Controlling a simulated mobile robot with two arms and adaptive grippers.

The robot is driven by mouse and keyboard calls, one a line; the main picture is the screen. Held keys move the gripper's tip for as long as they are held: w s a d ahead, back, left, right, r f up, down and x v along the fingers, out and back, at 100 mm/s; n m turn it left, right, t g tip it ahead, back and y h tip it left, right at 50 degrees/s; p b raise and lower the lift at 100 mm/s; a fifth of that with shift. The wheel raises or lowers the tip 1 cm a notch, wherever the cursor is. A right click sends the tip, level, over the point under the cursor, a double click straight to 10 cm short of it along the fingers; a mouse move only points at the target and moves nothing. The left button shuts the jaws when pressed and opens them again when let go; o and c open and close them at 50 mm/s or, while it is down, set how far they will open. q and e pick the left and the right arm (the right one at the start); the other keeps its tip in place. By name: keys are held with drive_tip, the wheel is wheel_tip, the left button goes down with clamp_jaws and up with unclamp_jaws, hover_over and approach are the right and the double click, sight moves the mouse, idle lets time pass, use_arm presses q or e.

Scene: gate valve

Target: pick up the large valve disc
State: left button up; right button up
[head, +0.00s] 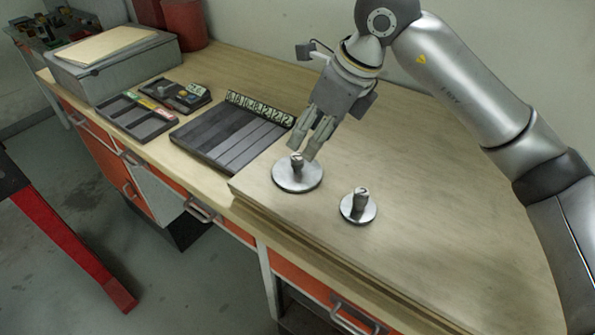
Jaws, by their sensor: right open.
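The large valve disc (288,181) is a flat round metal plate with a short dark upright stem, lying on the raised wooden board of the workbench. A smaller valve disc (351,212) of the same kind lies to its right and nearer the front edge. My right gripper (314,147) is open and points down just above the large disc, with its fingertips close to the top of the stem. I cannot tell whether the fingers touch the stem. My left gripper is not in view.
A dark slotted tray with a row of number tags (260,107) lies left of the board. A smaller compartment tray (140,127), a grey box (115,72) and a red canister (184,25) stand further left. The board's right side is clear.

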sight(298, 155)
drive_tip(key=x, duration=0.2)
drive_tip(key=shift+w+a+f, duration=0.1)
drive_tip(key=shift+a+f, duration=0.1)
drive_tip(key=shift+f, duration=0.1)
drive_tip(key=shift+a+f+p, duration=0.15)
drive_tip(key=shift+f+p, duration=0.15)
drive_tip(key=shift+p, duration=0.15)
drive_tip(key=p+x, duration=0.1)
drive_tip(key=x, duration=0.2)
drive_tip(key=shift+w+f, duration=0.2)
drive_tip(key=shift+f, duration=0.1)
drive_tip(key=shift+w+a+f, duration=0.1)
drive_tip(key=shift+a+f, duration=0.1)
drive_tip(key=shift+f, duration=0.2)
drive_tip(key=c, duration=1)
drive_tip(key=shift+r, duration=0.1)
clamp_jaws()
drive_tip(key=shift+w+r, duration=0.1)
drive_tip(key=shift+r, duration=0.05)
